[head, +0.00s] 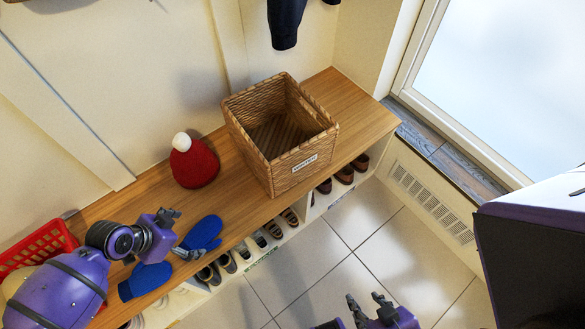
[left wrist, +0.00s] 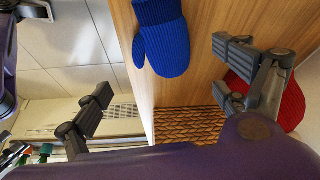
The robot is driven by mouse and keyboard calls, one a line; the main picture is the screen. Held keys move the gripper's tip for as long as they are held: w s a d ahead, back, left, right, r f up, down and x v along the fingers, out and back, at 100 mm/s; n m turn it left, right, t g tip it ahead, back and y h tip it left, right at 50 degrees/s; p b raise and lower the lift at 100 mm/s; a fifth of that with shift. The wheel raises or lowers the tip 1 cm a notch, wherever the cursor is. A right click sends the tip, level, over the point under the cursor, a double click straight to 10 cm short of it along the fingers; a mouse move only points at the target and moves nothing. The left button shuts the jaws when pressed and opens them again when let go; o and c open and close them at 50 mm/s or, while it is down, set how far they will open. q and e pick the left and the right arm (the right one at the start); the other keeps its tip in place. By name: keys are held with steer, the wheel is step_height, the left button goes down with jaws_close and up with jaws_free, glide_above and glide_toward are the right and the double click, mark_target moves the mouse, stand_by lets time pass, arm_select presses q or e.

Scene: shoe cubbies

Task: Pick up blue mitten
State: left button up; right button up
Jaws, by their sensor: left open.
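Two blue knitted mittens lie on the wooden bench. One mitten (head: 206,231) lies right by my left gripper (head: 180,233), and the other mitten (head: 146,280) lies nearer the front left, partly covered by my arm. In the left wrist view a blue mitten (left wrist: 166,46) lies on the wood, cuff at the top edge, within the gap between the spread fingers of my left gripper (left wrist: 160,80). That gripper is open and empty. My right gripper (head: 370,301) is at the bottom of the head view, over the floor, its fingers apart with nothing between them.
A red hat (head: 193,165) with a white pompom and a labelled wicker basket (head: 289,160) stand on the bench (head: 345,100). A red plastic basket (head: 42,245) is at the left. Shoes (head: 262,240) fill cubbies below. The tiled floor (head: 320,260) in front is clear.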

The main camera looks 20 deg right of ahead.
mark_target(201, 238)
arm_select(q)
steer(key=x, duration=0.5)
steer(key=b+x, duration=0.1)
steer(key=x, duration=0.1)
steer(key=shift+s+a+f, duration=0.1)
steer(key=shift+a+f, duration=0.2)
steer(key=shift+f, duration=0.1)
steer(key=c, duration=1.1)
steer(key=shift+r, duration=0.1)
